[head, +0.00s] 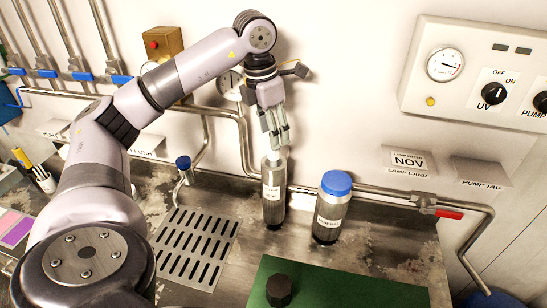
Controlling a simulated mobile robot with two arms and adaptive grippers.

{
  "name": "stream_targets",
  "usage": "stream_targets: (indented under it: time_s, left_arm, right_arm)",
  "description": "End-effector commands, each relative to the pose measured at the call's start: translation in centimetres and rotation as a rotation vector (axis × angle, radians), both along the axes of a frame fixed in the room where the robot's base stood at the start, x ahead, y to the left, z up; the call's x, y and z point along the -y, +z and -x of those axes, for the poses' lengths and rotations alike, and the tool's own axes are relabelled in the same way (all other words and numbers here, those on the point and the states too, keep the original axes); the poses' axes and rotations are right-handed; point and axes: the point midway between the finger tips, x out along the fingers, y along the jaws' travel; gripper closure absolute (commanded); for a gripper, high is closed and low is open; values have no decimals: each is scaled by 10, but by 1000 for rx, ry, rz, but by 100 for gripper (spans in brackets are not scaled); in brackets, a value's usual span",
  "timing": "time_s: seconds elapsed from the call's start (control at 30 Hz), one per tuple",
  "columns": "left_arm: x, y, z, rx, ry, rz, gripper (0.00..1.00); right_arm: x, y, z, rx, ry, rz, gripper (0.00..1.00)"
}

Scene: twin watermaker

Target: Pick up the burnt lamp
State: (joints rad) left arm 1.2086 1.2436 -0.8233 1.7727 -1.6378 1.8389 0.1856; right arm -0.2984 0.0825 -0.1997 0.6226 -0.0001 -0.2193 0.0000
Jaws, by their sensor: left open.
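I cannot clearly make out the burnt lamp. A grey metal cylinder (273,195) with a white label stands upright on the worktop near the wall. My left gripper (277,142) points down just above its top, with its fingers open. A small pale piece shows between the fingertips and the cylinder's top; I cannot tell whether it is a lamp end or part of a finger. Whether the fingers touch it is also unclear. My right gripper is out of view.
A blue-capped canister (331,208) stands close on the right. A green mat (335,285) with a black knob-like piece (279,289) lies in front. A slotted drain grate (196,246) is on the left. Pipes and a red-handled valve (436,212) run along the wall.

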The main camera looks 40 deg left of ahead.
Motion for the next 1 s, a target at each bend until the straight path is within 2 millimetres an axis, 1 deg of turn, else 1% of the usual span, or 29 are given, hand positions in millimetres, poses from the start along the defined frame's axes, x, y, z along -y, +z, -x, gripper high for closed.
stream_targets:
  time_s: [0.07,0.2,0.33,0.43,0.63,1.0]
  left_arm:
    - [1,-7,1,-6,0,-2,52]
    - [4,-27,2,-7,0,-2,52]
    - [5,-44,-1,-4,1,0,52]
    - [5,-50,-2,-2,1,0,52]
    - [5,-51,-2,-1,1,0,52]
    - [5,-50,-2,-1,1,0,76]
  right_arm:
    - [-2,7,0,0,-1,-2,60]
    - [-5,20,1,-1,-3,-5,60]
    - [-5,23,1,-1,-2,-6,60]
    - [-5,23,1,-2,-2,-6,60]
    - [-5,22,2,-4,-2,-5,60]
    - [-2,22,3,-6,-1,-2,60]
